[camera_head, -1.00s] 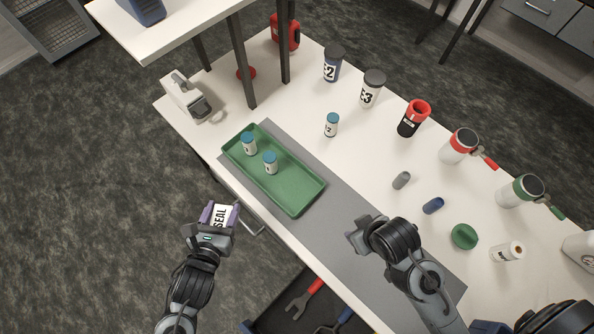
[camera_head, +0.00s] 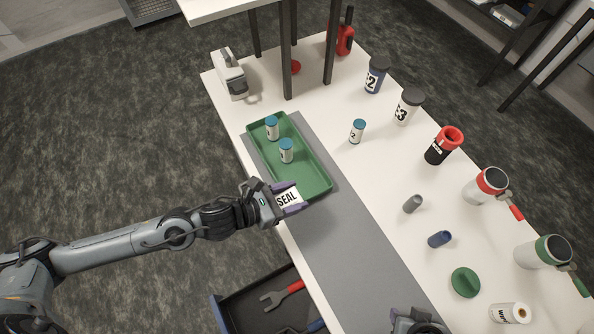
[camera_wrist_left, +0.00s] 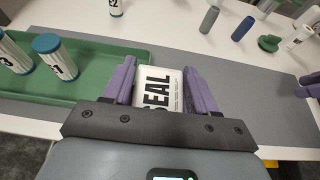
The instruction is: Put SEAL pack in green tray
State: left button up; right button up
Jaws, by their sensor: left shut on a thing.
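The white SEAL pack (camera_head: 288,199) is held between the purple fingers of my left gripper (camera_head: 287,198), which is shut on it. The pack also shows in the left wrist view (camera_wrist_left: 159,92), with black SEAL lettering. In the head view the pack is at the near right end of the green tray (camera_head: 318,183); I cannot tell how high above the mat it is. The tray holds two small blue-capped vials (camera_head: 272,127) at its far left part; its near right part is bare. My right gripper (camera_head: 418,322) shows only partly at the bottom edge.
A grey mat (camera_head: 345,235) lies under the tray. A blue-capped vial (camera_head: 357,131) stands right of the tray. Several bottles and tumblers line the right side. An open drawer (camera_head: 245,315) with tools juts out below the front edge. Shelf legs (camera_head: 288,60) rise behind.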

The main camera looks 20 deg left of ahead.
pick_arm(q)
jog(key=w+f, duration=0.2)
jog(key=w, duration=0.1)
jog(key=w+a+f, duration=0.1)
jog(key=w+f, duration=0.1)
jog(key=w, duration=0.1)
jog(key=w+a+f+b, duration=0.1)
jog(key=w+f, duration=0.1)
jog(key=w, duration=0.1)
jog(key=shift+w+a, duration=0.15)
jog(key=shift+w, duration=0.25)
pick_arm(e)
jog(key=shift+s+d+f, duration=0.1)
jog(key=shift+d+f, duration=0.05)
jog(key=shift+f, duration=0.5)
pick_arm(q)
jog(key=shift+f+b, duration=0.4)
jog(key=shift+f, duration=1.7)
pick_arm(e)
jog(key=shift+f, duration=0.35)
pick_arm(q)
jog(key=shift+f, duration=0.15)
pick_arm(e)
jog(key=shift+f, duration=0.2)
pick_arm(q)
jog(key=o, duration=1.1)
